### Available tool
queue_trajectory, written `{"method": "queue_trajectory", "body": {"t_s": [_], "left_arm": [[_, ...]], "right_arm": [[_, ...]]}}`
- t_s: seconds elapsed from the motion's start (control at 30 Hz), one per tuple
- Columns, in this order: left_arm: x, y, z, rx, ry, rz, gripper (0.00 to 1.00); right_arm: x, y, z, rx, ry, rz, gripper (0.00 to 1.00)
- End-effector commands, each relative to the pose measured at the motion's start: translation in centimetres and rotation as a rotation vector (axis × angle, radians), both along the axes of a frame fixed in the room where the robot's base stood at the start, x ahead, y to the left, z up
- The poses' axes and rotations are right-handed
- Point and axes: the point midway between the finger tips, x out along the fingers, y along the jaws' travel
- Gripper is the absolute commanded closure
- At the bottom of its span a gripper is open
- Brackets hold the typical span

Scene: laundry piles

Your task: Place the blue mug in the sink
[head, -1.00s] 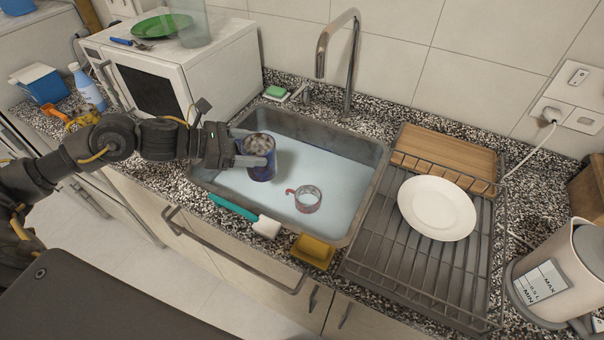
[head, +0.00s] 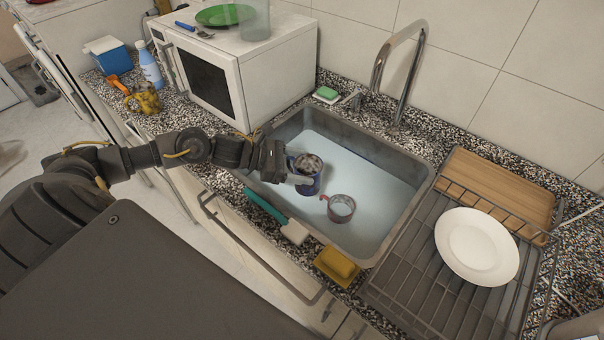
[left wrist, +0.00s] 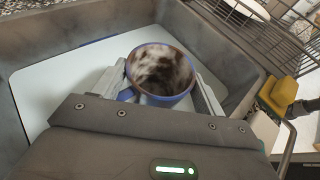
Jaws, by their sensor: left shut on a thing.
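The blue mug (head: 307,175) is upright inside the grey sink (head: 421,187), near its left end. My left gripper (head: 300,180) is shut on it. In the left wrist view the mug (left wrist: 160,92) sits between the two fingers (left wrist: 160,95), and its inside is dark and mottled. Whether the mug touches the sink floor I cannot tell. A reddish cup (head: 341,208) with a handle stands in the sink to the right of the mug, apart from it. My right gripper is not in view.
A dish rack (head: 420,270) with a white plate (head: 477,246) stands right of the sink. The faucet (head: 384,65) rises behind it. A microwave (head: 280,65) stands at the back left.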

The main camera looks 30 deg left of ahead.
Motion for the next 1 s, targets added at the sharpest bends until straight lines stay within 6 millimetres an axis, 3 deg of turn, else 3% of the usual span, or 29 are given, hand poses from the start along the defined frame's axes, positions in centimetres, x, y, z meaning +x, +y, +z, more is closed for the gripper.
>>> {"method": "queue_trajectory", "body": {"t_s": [0.3,1.0], "left_arm": [[0.0,-0.1,-3.4,-0.003,0.001,0.000,0.60],[0.0,0.0,-4.5,0.000,-0.001,0.000,0.60]], "right_arm": [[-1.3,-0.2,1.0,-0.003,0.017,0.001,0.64],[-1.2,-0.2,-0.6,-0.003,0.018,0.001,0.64]]}}
